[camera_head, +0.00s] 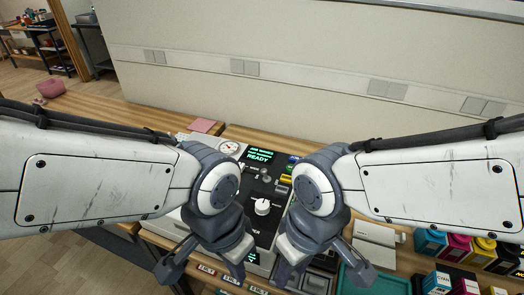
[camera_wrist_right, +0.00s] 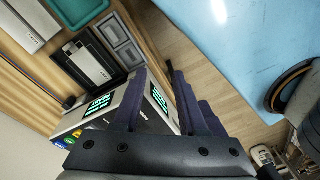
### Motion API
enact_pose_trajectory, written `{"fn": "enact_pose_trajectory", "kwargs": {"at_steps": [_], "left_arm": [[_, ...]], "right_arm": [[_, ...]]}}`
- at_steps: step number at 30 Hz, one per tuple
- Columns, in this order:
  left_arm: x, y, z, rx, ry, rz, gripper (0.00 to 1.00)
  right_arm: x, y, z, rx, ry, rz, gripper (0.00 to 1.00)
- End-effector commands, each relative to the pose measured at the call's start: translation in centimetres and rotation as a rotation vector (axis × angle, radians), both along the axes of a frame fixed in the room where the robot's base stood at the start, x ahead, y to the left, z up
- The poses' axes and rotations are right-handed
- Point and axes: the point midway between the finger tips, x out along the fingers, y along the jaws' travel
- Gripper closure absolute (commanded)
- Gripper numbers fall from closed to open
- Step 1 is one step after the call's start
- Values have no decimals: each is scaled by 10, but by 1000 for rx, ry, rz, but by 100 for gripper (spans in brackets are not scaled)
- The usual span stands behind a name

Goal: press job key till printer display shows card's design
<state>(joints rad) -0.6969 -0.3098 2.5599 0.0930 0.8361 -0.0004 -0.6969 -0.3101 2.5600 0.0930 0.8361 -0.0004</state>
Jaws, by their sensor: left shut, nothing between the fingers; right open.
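The printer (camera_head: 262,207) is a dark-topped machine on the bench between my arms, with a white dial. Its upper display (camera_head: 260,153) shows green text, with READY the readable line. A smaller green display (camera_head: 252,257) is on its front, partly covered by my grippers. Coloured keys (camera_head: 288,172) sit on its right side; I cannot tell which is the job key. In the right wrist view two green displays (camera_wrist_right: 98,105) show, text unreadable. I cannot identify the card.
A gauge (camera_head: 228,148) stands at the printer's back left, with a pink flat item (camera_head: 203,126) behind. Ink boxes (camera_head: 458,246) and a teal tray (camera_head: 372,281) are at the right. A wall closes the back.

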Motion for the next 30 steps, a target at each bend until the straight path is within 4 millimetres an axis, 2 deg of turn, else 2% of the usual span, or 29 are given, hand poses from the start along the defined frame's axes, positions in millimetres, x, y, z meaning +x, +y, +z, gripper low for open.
{"fn": "enact_pose_trajectory", "kwargs": {"at_steps": [3, 5, 6, 7, 30], "left_arm": [[0, 0, 0, 0, 0, 0, 100], [0, 0, 0, 0, 0, 0, 100], [0, 0, 0, 0, 0, 0, 100], [0, 0, 0, 0, 0, 0, 100], [0, 0, 0, 0, 0, 0, 100]], "right_arm": [[0, 0, 0, 0, 0, 0, 59], [0, 0, 0, 0, 0, 0, 78], [0, 0, 0, 0, 0, 0, 93], [0, 0, 0, 0, 0, 0, 100], [0, 0, 0, 0, 0, 0, 100]]}}
